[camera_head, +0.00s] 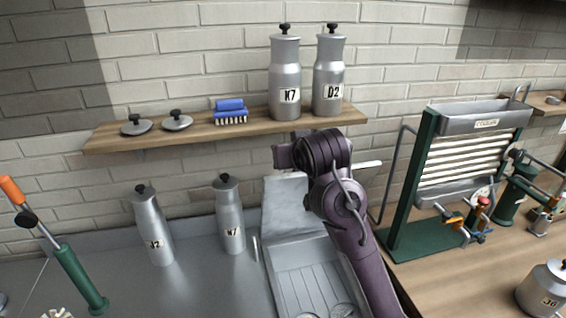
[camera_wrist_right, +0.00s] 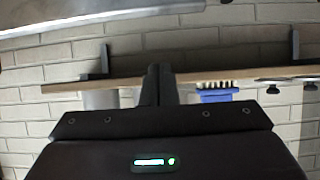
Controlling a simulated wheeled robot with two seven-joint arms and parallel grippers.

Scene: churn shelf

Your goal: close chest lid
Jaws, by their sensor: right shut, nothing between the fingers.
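The chest (camera_head: 283,283) is an open pale grey box on the counter, and round items show at its bottom. Its lid (camera_head: 285,210) stands raised at the back, and my right arm hides part of it. My right arm reaches up in front of the chest to above the lid. My right gripper (camera_wrist_right: 160,82) is shut and empty in the right wrist view, which shows the shelf upside down. A grey panel (camera_wrist_right: 85,18) crosses the top of that view, possibly the lid. My left gripper is not in view.
A wooden shelf (camera_head: 225,133) above the counter bears two metal canisters, two small lids and a blue brush (camera_head: 230,112). Two metal bottles (camera_head: 230,220) stand left of the chest. A green-framed rack (camera_head: 405,190) stands right of my arm.

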